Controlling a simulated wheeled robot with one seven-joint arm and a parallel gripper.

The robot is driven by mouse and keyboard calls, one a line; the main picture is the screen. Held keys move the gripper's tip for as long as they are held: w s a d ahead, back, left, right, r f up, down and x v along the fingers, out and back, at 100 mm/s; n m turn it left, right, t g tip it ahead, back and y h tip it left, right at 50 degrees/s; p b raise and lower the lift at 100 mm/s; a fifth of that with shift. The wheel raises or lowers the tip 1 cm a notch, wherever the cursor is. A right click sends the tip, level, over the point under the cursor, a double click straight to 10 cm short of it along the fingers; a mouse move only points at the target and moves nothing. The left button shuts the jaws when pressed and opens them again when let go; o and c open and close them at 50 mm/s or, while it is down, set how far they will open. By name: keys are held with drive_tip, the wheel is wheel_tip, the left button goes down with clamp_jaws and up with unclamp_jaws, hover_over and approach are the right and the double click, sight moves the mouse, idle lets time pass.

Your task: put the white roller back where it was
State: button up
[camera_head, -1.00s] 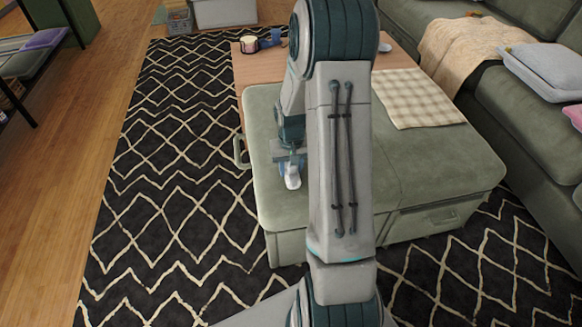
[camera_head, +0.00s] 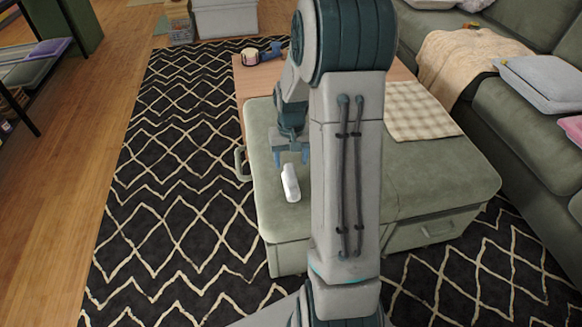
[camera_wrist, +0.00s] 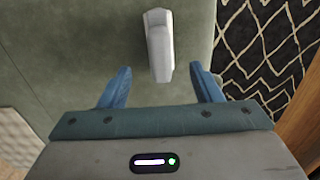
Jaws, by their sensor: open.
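The white roller (camera_head: 290,183) lies on the green ottoman (camera_head: 268,215), near its left front part. It also shows in the wrist view (camera_wrist: 158,46), at the top middle, beyond my fingertips and clear of both. My gripper (camera_head: 292,157) is open and empty, just behind the roller in the head view. Its two blue fingers show in the wrist view (camera_wrist: 160,86), spread apart with bare ottoman surface between them.
A wooden table top (camera_head: 250,85) adjoins the ottoman's back, with a blue-handled item (camera_head: 271,51) and a round tub (camera_head: 249,57) on it. A checkered cloth (camera_head: 420,112) lies to the right. The green sofa (camera_head: 520,130) stands right; patterned rug (camera_head: 165,190) lies left.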

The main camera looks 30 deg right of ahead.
wheel_tip(320, 180, up, 2)
drive_tip(key=shift+r, duration=0.1)
drive_tip(key=shift+a+r, duration=0.15)
drive_tip(key=shift+r, duration=0.2)
drive_tip(key=s+a+r+n, duration=0.1)
drive_tip(key=s+a+r, duration=0.2)
drive_tip(key=s, duration=0.3)
drive_tip(key=s+a+r+n, duration=0.1)
drive_tip(key=s+a+r, duration=0.3)
drive_tip(key=s+a, duration=0.2)
drive_tip(key=s+a+r+n+t, duration=0.1)
drive_tip(key=s+a+r, duration=0.2)
drive_tip(key=s, duration=0.3)
drive_tip(key=shift+s+a+r, duration=0.3)
drive_tip(key=shift+a, duration=0.45)
